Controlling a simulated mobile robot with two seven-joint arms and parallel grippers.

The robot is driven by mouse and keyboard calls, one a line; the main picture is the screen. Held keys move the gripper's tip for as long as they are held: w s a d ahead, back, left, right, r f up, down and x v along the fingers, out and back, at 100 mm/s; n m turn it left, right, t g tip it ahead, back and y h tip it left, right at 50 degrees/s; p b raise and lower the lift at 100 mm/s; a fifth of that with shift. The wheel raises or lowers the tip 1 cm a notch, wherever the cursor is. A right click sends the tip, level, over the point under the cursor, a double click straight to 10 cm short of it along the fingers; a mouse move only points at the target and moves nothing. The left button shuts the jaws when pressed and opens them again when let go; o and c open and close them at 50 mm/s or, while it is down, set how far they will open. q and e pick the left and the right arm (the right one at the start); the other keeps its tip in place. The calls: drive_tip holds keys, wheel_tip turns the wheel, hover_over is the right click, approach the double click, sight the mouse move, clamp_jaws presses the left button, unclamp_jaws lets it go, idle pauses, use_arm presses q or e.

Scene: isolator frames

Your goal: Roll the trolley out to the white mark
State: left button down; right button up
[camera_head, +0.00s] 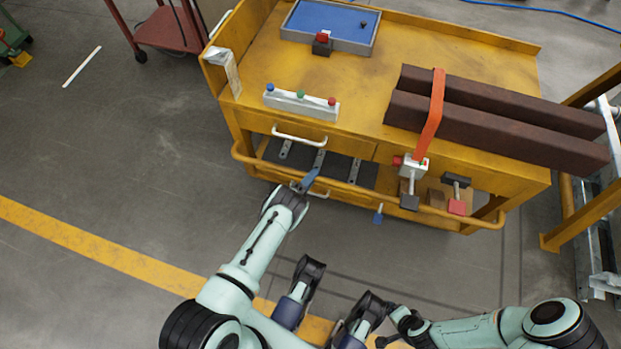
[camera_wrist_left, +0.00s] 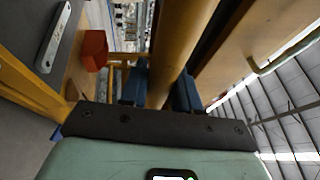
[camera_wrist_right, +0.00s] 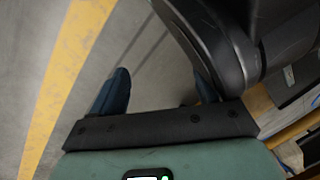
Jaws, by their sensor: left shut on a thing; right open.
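The yellow trolley (camera_head: 400,60) stands on the grey floor in the upper middle of the head view. Its yellow push rail (camera_head: 470,219) runs along the near side. My left gripper (camera_head: 310,181) is shut on this rail. In the left wrist view, the blue fingers (camera_wrist_left: 161,82) sit on both sides of the rail (camera_wrist_left: 176,42). The white mark (camera_head: 82,66) is a short strip on the floor, left of the trolley and apart from it. My right gripper (camera_wrist_right: 163,84) is open, its blue fingers spread, clear of the trolley. A dark part of mine hides some of its surroundings.
The trolley top carries two brown beams (camera_head: 500,125) under an orange strap (camera_head: 432,115), a blue tray (camera_head: 325,22) and a button box (camera_head: 300,104). A red cart (camera_head: 165,28) stands at the upper left. A yellow frame (camera_head: 585,220) stands close at right. Floor at left is open.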

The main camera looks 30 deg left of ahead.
use_arm(q)
drive_tip(key=shift+w+a, duration=0.1)
drive_tip(key=shift+w, duration=0.2)
use_arm(e)
drive_tip(key=shift+w, duration=0.1)
use_arm(q)
drive_tip(key=c, duration=0.9)
unclamp_jaws()
drive_tip(key=p+v, duration=0.7)
drive_tip(key=v, duration=0.6)
drive_tip(key=shift+s, duration=0.2)
use_arm(e)
drive_tip(key=s+a+r+g, duration=0.1)
drive_tip(key=s+a+r, duration=0.1)
drive_tip(key=r, duration=0.3)
drive_tip(key=s+a+r+n+y, duration=0.1)
drive_tip(key=s+a+r, duration=0.2)
drive_tip(key=r, duration=0.1)
drive_tip(key=shift+s+r+g, duration=0.35)
drive_tip(key=shift+r+g, duration=0.05)
use_arm(q)
drive_tip(key=shift+f+p, duration=0.1)
drive_tip(key=shift+p, duration=0.2)
